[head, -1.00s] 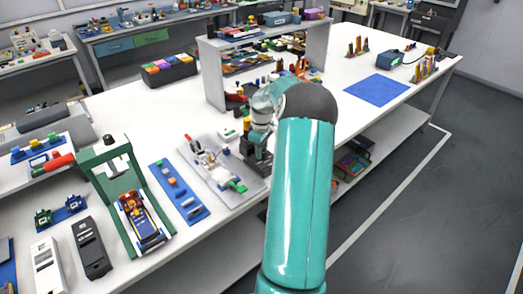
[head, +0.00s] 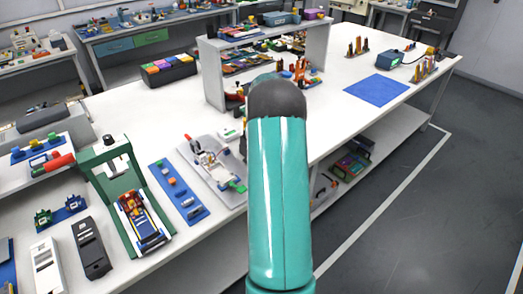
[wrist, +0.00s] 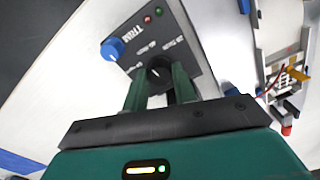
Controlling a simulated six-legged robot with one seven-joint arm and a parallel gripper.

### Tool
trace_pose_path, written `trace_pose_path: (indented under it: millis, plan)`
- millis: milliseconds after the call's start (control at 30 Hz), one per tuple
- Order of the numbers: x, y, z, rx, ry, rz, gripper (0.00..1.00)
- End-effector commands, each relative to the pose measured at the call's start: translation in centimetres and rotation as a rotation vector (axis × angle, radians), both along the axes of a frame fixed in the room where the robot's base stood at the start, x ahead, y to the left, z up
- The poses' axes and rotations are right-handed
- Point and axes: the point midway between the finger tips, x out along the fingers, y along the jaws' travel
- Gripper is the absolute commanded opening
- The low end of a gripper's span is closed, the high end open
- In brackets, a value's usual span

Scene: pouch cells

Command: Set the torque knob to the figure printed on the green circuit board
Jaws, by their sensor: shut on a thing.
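In the wrist view a dark grey control box (wrist: 178,38) carries a black knob (wrist: 158,70) with a pale pointer mark. My gripper (wrist: 160,80) has its two green fingers on either side of this knob and is shut on it. White print near the knob is too small to read, so I cannot tell its setting. A blue knob (wrist: 112,48) sits at the box's edge beside the word TRIM. In the head view my arm hides the gripper and nearly all of the box. I cannot pick out the green circuit board or its figure.
A grey tray (head: 226,198) with small fittings lies left of my arm in the head view. A blue strip (head: 180,192) and a green frame (head: 98,158) stand further left. A shelf (head: 212,72) rises behind.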

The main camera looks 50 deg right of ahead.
Motion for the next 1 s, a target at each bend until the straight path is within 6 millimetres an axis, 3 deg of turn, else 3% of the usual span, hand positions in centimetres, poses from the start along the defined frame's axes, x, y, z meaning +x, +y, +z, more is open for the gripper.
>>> trace_pose_path:
  millis: [300,767,800,900,1000]
  plan:
    - [-0.01,-0.01,0.05,-0.001,0.001,-0.108,0.04]
    - [-0.01,0.0,0.05,0.0,0.0,-0.123,0.04]
    - [-0.01,0.0,0.05,0.0,0.0,-0.123,0.33]
    - [-0.01,0.0,0.04,0.0,0.0,-0.122,0.49]
    - [-0.01,0.0,0.03,0.0,0.0,-0.122,0.49]
